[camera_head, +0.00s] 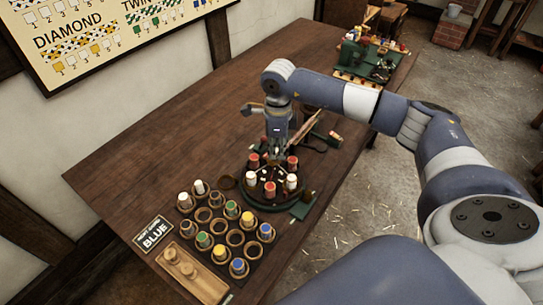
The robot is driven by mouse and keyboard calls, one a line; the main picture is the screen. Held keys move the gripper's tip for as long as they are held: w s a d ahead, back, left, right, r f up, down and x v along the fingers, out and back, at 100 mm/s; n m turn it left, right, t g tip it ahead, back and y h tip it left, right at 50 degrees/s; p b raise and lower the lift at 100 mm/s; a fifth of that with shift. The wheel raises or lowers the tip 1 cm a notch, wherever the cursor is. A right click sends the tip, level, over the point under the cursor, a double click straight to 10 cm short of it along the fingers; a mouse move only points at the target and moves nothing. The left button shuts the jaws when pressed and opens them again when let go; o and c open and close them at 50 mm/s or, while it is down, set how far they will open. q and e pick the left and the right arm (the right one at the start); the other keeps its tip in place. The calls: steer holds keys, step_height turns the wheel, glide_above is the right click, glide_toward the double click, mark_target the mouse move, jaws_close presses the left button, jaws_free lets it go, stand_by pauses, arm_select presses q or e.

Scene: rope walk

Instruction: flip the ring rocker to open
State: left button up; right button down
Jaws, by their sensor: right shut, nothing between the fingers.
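A round dark braiding stand (264,198) sits on the wooden table, with red and white bobbins around its top. I cannot make out the ring rocker for certain; a small green base piece (303,207) sticks out at the stand's right front. My right gripper (277,156) points down just above the back of the stand, beside the red bobbins. It is shut and holds nothing. Whether its fingertips touch the stand I cannot tell. My left gripper is not in view.
A dark rack (232,223) of wooden cups and coloured bobbins stands at the front left, beside a "BLUE" sign (153,233) and a wooden tray (189,274). A green machine (357,53) stands at the far end. The table's left middle (165,150) is bare.

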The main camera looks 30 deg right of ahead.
mark_target(277, 159)
steer(key=shift+f+b, duration=0.4)
steer(key=shift+f, duration=0.15)
steer(key=shift+r, duration=0.1)
steer(key=shift+r+p, duration=0.6)
steer(key=shift+r, duration=0.2)
step_height(277, 159, up, 6)
steer(key=p, duration=0.3)
steer(key=shift+r, duration=0.15)
steer(key=shift+s, duration=0.1)
